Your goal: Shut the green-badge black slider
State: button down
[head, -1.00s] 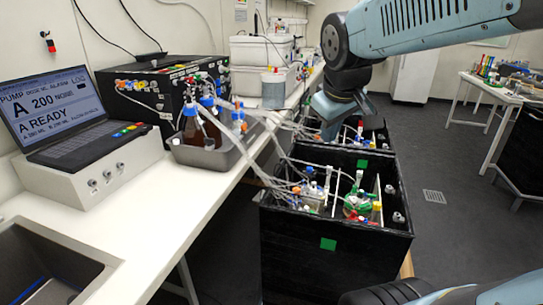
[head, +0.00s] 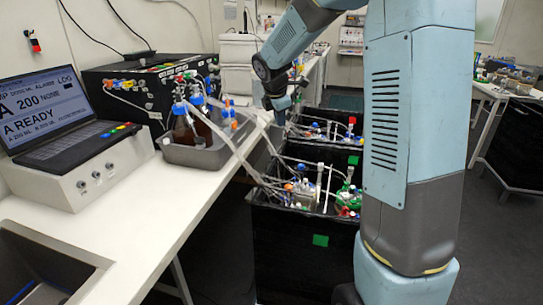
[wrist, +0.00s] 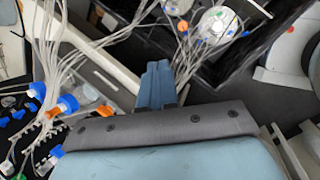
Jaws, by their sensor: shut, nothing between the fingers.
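The black slider with a green badge (head: 320,240) on its front is an open-topped black box (head: 283,248) standing out beside the white bench. It holds bottles with coloured caps and tubing. A second green badge (head: 353,160) shows at its far end; I cannot tell which box bears it. In the wrist view my gripper's blue fingers (wrist: 158,78) are together and empty, with tubes close by. My arm hides the slider's right side.
The farther black box (head: 345,138) carries a red badge (head: 352,120). Tubes (head: 240,155) run from bottles in a grey tray (head: 195,155) across to the boxes.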

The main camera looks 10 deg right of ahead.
jog(key=w+d+f+n, duration=0.3)
jog(key=w+f+n, duration=0.6)
jog(key=w+f, duration=1.2)
jog(key=shift+w+f+n+y, duration=0.3)
jog(key=shift+w+f+n, duration=0.1)
jog(key=shift+f, duration=2)
